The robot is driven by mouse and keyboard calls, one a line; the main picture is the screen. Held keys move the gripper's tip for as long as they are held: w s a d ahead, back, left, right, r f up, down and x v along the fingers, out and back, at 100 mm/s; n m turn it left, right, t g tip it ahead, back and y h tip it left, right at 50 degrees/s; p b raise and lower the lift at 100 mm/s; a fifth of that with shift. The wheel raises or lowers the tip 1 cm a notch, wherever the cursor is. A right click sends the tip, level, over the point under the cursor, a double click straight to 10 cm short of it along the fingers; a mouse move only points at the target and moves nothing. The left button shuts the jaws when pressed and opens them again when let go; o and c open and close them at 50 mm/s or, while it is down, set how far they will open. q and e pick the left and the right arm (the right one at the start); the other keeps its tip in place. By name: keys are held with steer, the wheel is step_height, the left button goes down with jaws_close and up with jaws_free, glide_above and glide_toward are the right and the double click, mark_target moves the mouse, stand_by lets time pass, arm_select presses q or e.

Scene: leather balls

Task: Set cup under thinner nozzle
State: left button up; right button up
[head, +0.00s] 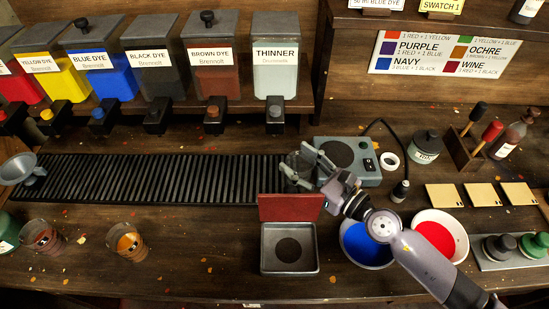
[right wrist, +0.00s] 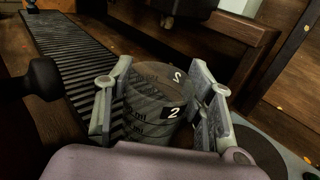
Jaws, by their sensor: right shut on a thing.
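My right gripper (head: 312,165) is shut on a clear cup (head: 296,168) at the right end of the black slatted rack. The thinner tank (head: 275,80) is grey with a white label. Its dark nozzle (head: 275,118) sticks out below, behind and left of the cup in the head view. The cup is nearer the front than the nozzle. My left gripper is not in view.
Brown dye (head: 212,75) and other dye tanks stand left of the thinner. The slatted rack (head: 150,178) runs along below the nozzles. A scale (head: 350,158) stands right of the gripper. An open box (head: 290,262) and bowls of blue (head: 366,245) and red (head: 440,237) lie in front.

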mark_target(291, 156)
steer(key=shift+w+a+p, duration=0.4)
steer(key=shift+w+p, duration=0.05)
steer(key=shift+p, duration=0.2)
steer(key=shift+x, duration=1.1)
steer(key=shift+w+a+f+p, duration=0.1)
steer(key=shift+w+a+p, duration=0.25)
steer(key=shift+w+a, duration=0.1)
steer(key=x, duration=0.2)
steer(key=shift+w+a, duration=0.25)
steer(key=shift+w+a+f, duration=0.2)
steer(key=shift+a+f, duration=0.05)
steer(key=shift+f, duration=0.2)
arm_select(q)
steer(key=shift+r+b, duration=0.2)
steer(key=shift+b, duration=0.2)
arm_select(e)
steer(key=shift+f, duration=0.15)
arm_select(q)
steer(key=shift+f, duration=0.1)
arm_select(e)
steer(key=shift+d, duration=0.1)
steer(key=shift+f, duration=0.25)
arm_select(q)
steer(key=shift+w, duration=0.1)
arm_select(e)
steer(key=o, duration=1.1)
steer(key=shift+r, duration=0.1)
